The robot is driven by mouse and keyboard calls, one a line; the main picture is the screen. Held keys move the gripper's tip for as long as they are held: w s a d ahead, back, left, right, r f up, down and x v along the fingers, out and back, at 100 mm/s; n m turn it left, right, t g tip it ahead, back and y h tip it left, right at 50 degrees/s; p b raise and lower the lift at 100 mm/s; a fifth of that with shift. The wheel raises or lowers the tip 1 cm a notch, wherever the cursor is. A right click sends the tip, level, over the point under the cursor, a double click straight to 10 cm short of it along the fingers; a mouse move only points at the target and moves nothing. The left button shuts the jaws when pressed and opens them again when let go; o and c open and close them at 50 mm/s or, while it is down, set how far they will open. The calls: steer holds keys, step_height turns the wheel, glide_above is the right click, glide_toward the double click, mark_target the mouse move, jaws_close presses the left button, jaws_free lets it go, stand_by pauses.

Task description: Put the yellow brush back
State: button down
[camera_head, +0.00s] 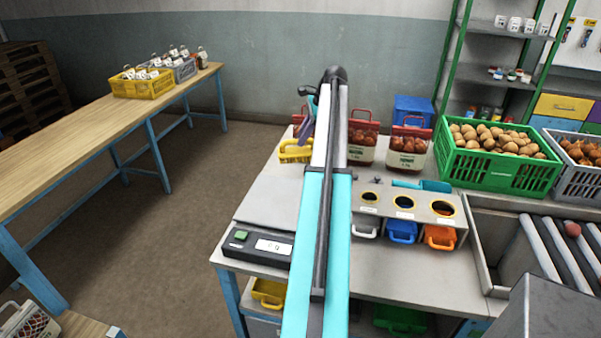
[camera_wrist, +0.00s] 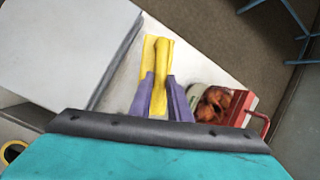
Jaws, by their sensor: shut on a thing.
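My gripper (camera_head: 306,126) has purple fingers and is partly hidden by my arm in the head view. In the wrist view its fingers (camera_wrist: 163,97) are shut on the yellow brush (camera_wrist: 163,55), which shows as long yellow parts between and beyond them. In the head view a yellow piece (camera_head: 295,152), seemingly the same brush, shows just below the fingers at the bench's far left. I cannot tell whether it touches the bench top. A red-topped sack (camera_wrist: 222,104) with brownish-orange contents is close to the right of the fingers in the wrist view.
The grey bench (camera_head: 285,195) holds a scale (camera_head: 258,243), a panel with round holes (camera_head: 385,210) and a teal scoop (camera_head: 422,185). Red-topped sacks (camera_head: 407,146) stand at the back. A green crate (camera_head: 497,172) of potatoes is right.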

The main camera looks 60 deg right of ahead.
mark_target(302, 151)
steer(key=shift+f+p, duration=0.9)
steer(key=shift+f, duration=2)
steer(key=shift+f+p, duration=0.65)
steer(key=shift+f, duration=1.25)
steer(key=shift+f, duration=0.1)
steer(key=c, duration=1.7)
jaws_free()
steer(key=shift+o, duration=0.2)
steer(key=shift+s+r, duration=0.1)
steer(key=shift+r, duration=0.1)
steer(key=shift+b+v, duration=1.65)
steer(key=shift+v, duration=4.25)
steer(key=shift+d, duration=0.1)
